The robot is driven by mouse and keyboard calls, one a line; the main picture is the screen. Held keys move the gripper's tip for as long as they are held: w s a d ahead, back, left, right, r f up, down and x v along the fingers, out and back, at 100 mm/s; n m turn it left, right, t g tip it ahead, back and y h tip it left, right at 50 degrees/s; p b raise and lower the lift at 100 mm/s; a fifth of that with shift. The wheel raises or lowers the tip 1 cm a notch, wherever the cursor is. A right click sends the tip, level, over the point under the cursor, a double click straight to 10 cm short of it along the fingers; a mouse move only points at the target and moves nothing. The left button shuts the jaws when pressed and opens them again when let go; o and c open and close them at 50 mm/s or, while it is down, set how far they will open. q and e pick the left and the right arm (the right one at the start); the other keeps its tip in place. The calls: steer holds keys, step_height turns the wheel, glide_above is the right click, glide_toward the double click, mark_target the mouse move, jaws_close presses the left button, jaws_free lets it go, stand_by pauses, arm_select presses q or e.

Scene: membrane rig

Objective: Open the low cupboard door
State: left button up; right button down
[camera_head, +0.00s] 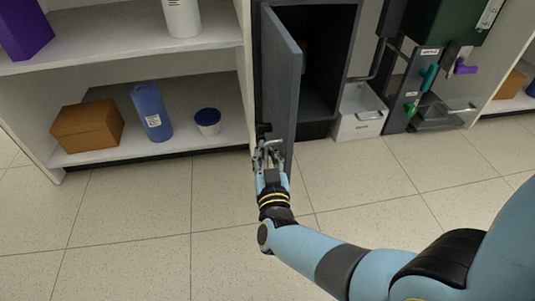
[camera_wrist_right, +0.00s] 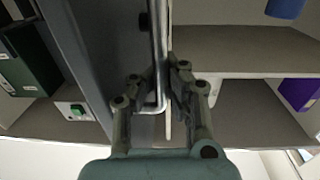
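The low cupboard (camera_head: 318,70) is a dark grey cabinet with a dark, mostly empty-looking inside. Its grey door (camera_head: 281,85) stands open, swung out toward me; it also fills the left-centre of the right wrist view (camera_wrist_right: 88,50). The door's metal bar handle (camera_wrist_right: 157,50) runs down between the fingers of my right gripper (camera_wrist_right: 155,90). In the head view the right gripper (camera_head: 268,148) is at the door's lower left side and hides most of the handle. Its fingers look apart, with gaps beside the bar. My left gripper is not in view.
Left of the cupboard, a white shelf (camera_head: 215,35) holds a brown box (camera_head: 87,126), a blue bottle (camera_head: 151,112) and a blue-lidded tub (camera_head: 207,121). A white drawer box (camera_head: 359,112) stands right of it. The tiled floor (camera_head: 140,215) in front is clear.

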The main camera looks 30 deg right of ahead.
steer(key=shift+s+a+f, duration=0.2)
steer(key=shift+s+f, duration=0.1)
steer(key=shift+s, duration=0.05)
steer(key=c, duration=1.3)
jaws_free()
steer(key=shift+w+r, duration=0.1)
steer(key=shift+r, duration=0.05)
steer(key=shift+c, duration=0.2)
steer(key=shift+d, duration=0.1)
steer(key=shift+w+d+r, duration=0.1)
